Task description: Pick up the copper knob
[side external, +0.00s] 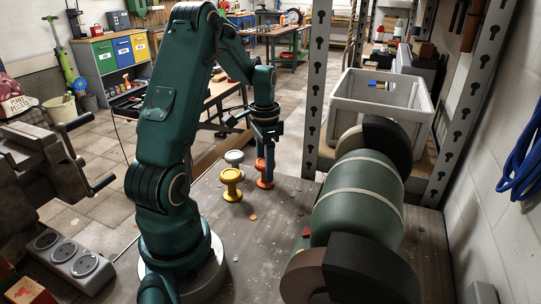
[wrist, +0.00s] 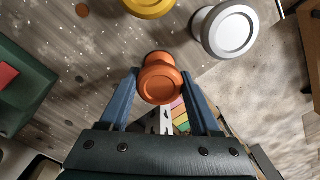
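The copper knob (side external: 261,182) is an orange-copper spool shape standing upright on the workbench (side external: 225,250). In the wrist view the copper knob (wrist: 160,84) sits between the two blue fingers of my gripper (wrist: 160,73), with its round cap facing the camera. A small gap shows on each side, so the fingers look open around it. In the side view my gripper (side external: 268,170) points down at the knob, and one finger hides part of it.
A yellow knob (side external: 231,184) and a silver knob (side external: 234,158) stand close by on the left. A large green cylindrical machine (side external: 355,200) fills the right of the bench. A grey bin (side external: 350,97) stands behind. The bench's front middle is mostly clear.

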